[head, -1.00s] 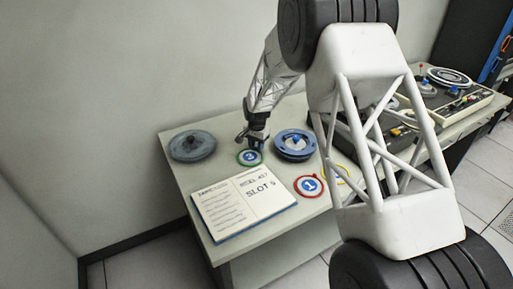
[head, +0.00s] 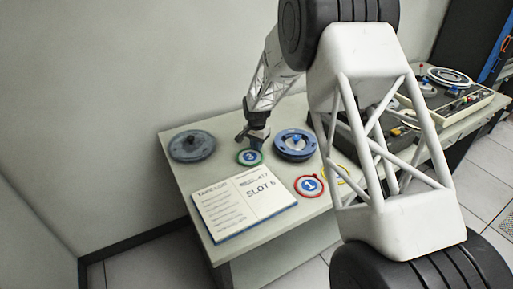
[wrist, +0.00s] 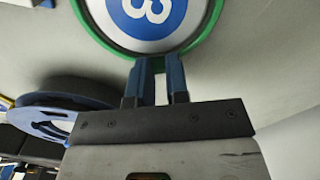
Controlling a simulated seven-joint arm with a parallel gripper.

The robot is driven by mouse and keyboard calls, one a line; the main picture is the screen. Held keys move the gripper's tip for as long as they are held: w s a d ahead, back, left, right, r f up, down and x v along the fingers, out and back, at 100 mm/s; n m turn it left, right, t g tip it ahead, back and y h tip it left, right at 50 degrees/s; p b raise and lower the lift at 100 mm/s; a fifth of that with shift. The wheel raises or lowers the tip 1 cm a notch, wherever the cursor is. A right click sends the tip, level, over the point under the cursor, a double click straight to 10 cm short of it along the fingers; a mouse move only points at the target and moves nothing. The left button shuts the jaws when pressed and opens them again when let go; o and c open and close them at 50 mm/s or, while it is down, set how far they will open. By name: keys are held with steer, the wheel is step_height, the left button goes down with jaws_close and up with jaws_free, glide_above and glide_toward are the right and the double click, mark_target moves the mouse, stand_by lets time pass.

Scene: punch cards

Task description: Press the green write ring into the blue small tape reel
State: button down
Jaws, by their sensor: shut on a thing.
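The green write ring (head: 249,158), with a blue and white face marked 3, is at the table's middle, left of the blue reel. My gripper (head: 252,141) is at its far edge. In the wrist view, the two fingers of my gripper (wrist: 158,62) are shut on the edge of the green ring (wrist: 98,40), whose far part is cut off by the frame. I cannot tell if the ring touches the table. The blue small tape reel (head: 295,152) lies flat to the right, apart from the ring; it also shows at left in the wrist view (wrist: 40,100).
A grey-blue reel (head: 192,146) lies at the left back of the table. An open booklet (head: 243,204) lies in front. A red ring marked 1 (head: 309,186) and a partly hidden yellow ring (head: 341,170) are at right. Tape machines (head: 455,98) stand farther right.

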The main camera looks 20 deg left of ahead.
mark_target(311, 142)
steer(key=shift+r, duration=2.75)
steer(key=shift+d, duration=0.1)
steer(key=w+d+r+m, duration=0.3)
steer(key=w+d+r, duration=0.1)
steer(key=d, duration=0.5)
steer(key=w+d+r+m, duration=0.3)
steer(key=w+d+r, duration=0.1)
steer(key=d, duration=0.6)
steer(key=shift+r, duration=0.2)
steer(key=shift+f, duration=0.1)
steer(key=shift+f, duration=2.4)
steer(key=shift+f, duration=1.25)
